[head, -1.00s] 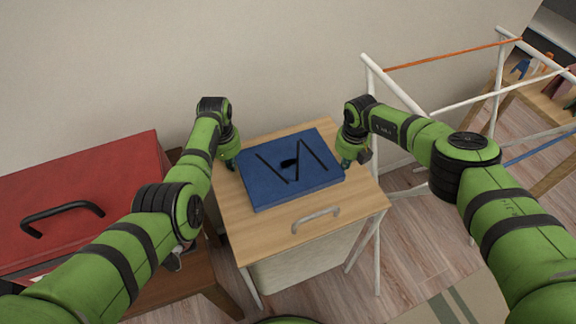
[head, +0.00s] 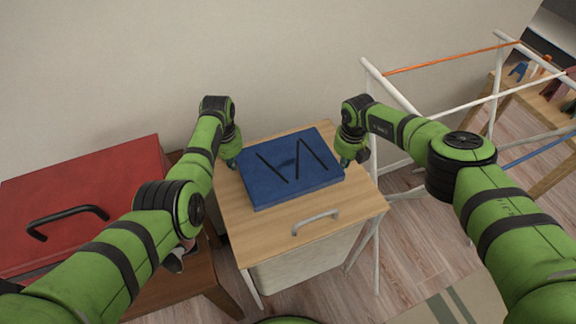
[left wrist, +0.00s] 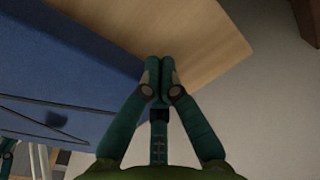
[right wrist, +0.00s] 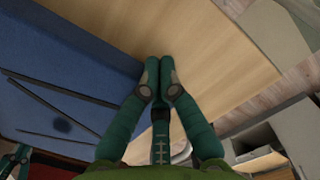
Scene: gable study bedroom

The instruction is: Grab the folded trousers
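The folded trousers (head: 280,185) are a flat, thick blue rectangle with black lines on top, lying on a light wooden cabinet top (head: 250,235). My left gripper (head: 233,163) is low at their left side, and my right gripper (head: 346,163) is low at their right side. In the left wrist view the fingers (left wrist: 160,75) are together and empty, beside the blue side of the trousers (left wrist: 75,65). In the right wrist view the fingers (right wrist: 159,75) are also together and empty, beside the trousers (right wrist: 75,60). I cannot tell whether either gripper touches the cloth.
The cabinet has a grey handle (head: 316,222) at its front. A red case (head: 85,195) with a black handle sits on a brown table at the left. A white drying rack (head: 430,75) stands close on the right. A wall is behind the cabinet.

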